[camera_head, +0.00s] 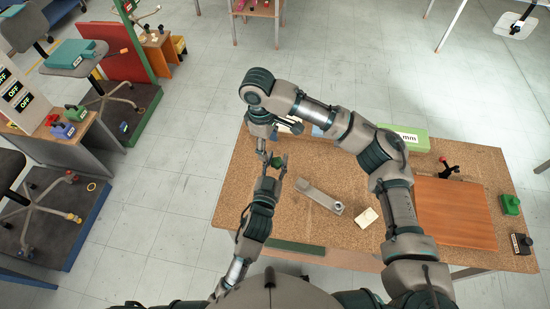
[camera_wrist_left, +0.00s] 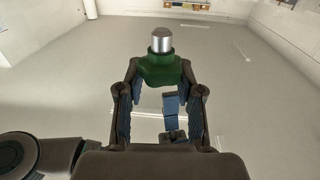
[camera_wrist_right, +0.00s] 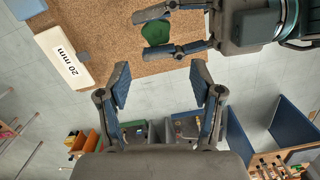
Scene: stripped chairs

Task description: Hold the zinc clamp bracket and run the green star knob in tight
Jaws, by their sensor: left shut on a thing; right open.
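The green star knob (camera_wrist_left: 160,70) sits between the fingertips of my left gripper (camera_head: 273,168), which is shut on it; a bright metal stub points away from it. The knob also shows in the right wrist view (camera_wrist_right: 157,32). A grey metal piece with a round hole at one end, which looks like the zinc clamp bracket (camera_head: 318,196), lies on the cork table, right of the left gripper and apart from it. My right gripper (camera_wrist_right: 160,70) is open and empty, close to the left gripper; its fingers are hard to make out in the head view.
On the cork table (camera_head: 236,200) are a cream block (camera_head: 367,217), a green box marked mm (camera_head: 405,138), a reddish-brown board (camera_head: 455,212), a green block (camera_head: 510,204) and a black block (camera_head: 522,244). A bench with blocks (camera_head: 60,145) stands at left.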

